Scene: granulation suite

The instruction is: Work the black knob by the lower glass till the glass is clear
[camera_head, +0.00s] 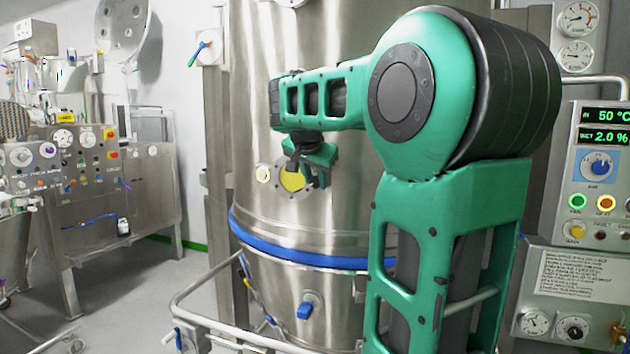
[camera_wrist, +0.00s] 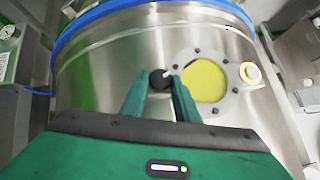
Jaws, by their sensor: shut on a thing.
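My gripper (camera_wrist: 160,92) is shut on the knob, one green finger on each side. In the head view my gripper (camera_head: 308,165) is small and hides the knob.
A blue band (camera_head: 300,252) rings the steel vessel (camera_head: 300,225) below the glass. A pale round fitting (camera_wrist: 250,72) is beside the glass. A steel rail (camera_head: 215,321) runs in front. A control panel (camera_head: 597,150) reading 50 °C and 2.0 % stands at right.

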